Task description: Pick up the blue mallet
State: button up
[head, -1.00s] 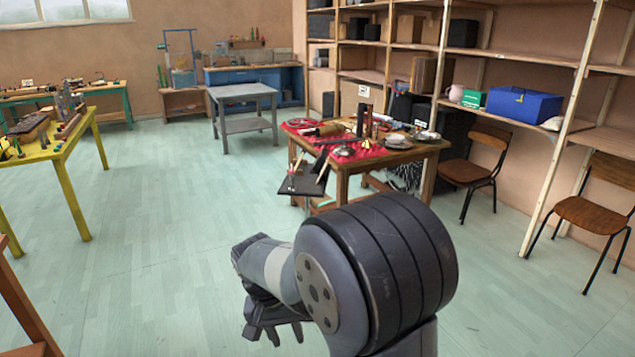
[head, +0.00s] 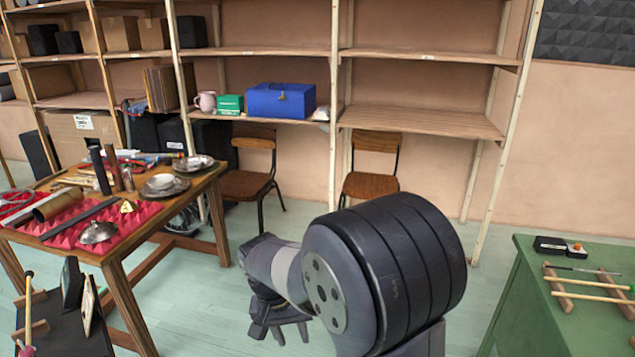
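I cannot make out a blue mallet in the head view. Two pale wooden sticks, one of them a stick (head: 590,297), lie on a rack on the green table (head: 520,290) at the right; their heads are cut off or unclear. An upright stick (head: 28,300) with a pinkish lower end stands by the dark stand (head: 75,335) at the lower left. My gripper (head: 280,330) hangs at the bottom centre over the floor, apart from both tables. Its fingers look spread and empty. My arm hides part of the floor behind it.
A wooden table (head: 140,240) at the left holds a red foam mat (head: 70,232), tubes and metal bowls. Two chairs, one of them a chair (head: 250,180), stand before shelves with a blue box (head: 281,101). Open floor lies between the tables.

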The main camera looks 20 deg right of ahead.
aim_at(562, 295)
jog(key=i+l+z, duration=0.2)
jog(key=i+z, duration=0.25)
jog(key=i+l+z, duration=0.1)
jog(key=i+z, duration=0.15)
jog(key=z, duration=0.2)
jog(key=i+z, duration=0.35)
jog(key=z, duration=0.15)
jog(key=i+j+z, duration=0.25)
jog(key=z, duration=0.2)
jog(key=i+l+z, duration=0.1)
jog(key=z, duration=0.3)
jog(key=i+z, duration=0.3)
jog(key=z, duration=0.15)
jog(key=i+z, duration=0.2)
jog(key=z, duration=0.2)
jog(key=i+j+z, duration=0.15)
jog(key=z, duration=0.3)
jog(key=i, duration=0.05)
